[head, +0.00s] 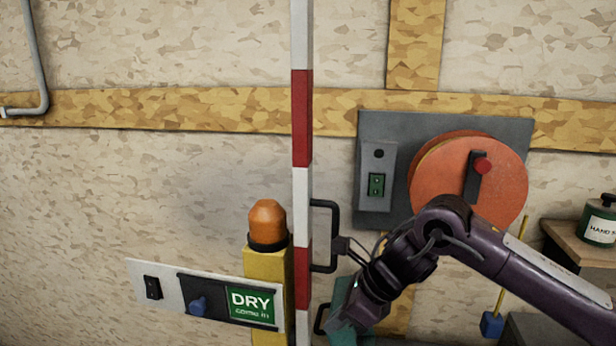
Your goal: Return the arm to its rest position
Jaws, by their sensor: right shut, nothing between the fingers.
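My right arm (500,255), dark purple, comes in from the lower right and bends down at its elbow in front of the wall panel. My right gripper (346,322) is at the bottom of the view, just right of the red-and-white striped post (302,190). It is shut with nothing in it; its fingertips are hard to make out. A black handle (330,204) on the post is just above and left of it. Whether the gripper touches the post or handle I cannot tell. My left gripper is not in view.
A grey panel (375,125) holds an orange disc (435,185) and a green switch (376,185). An orange-topped yellow post (267,270) and a plate with a green DRY sign (252,305) are left.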

